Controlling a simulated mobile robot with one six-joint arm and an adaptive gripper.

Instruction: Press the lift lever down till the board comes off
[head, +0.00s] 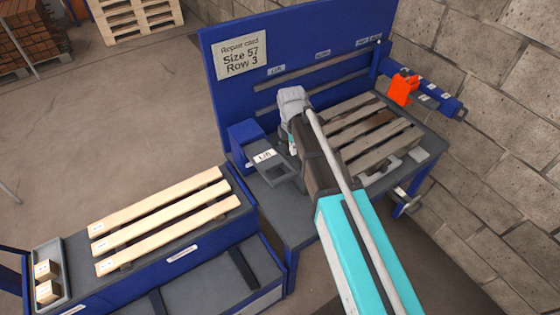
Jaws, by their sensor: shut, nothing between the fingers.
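A worn grey pallet (372,132) lies on the blue bench, with several boards on top; one looks darker and broken. A blue block with a dark grey frame (283,173) in front of it stands left of the pallet and carries a "Lift" label (265,156). I cannot clearly make out the lever itself. My gripper (292,149) points down between the Lift frame and the pallet, mostly hidden by my wrist and arm. It is shut and empty. I cannot tell whether it touches anything. My arm covers the pallet's left end.
A blue back panel (226,97) with a "Size 57 Row 3" card (241,55) stands behind the bench. An orange part (404,88) sits on a blue beam at right. Pale boards (160,215) and a grey tray (49,260) of wooden blocks lie on the left bench.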

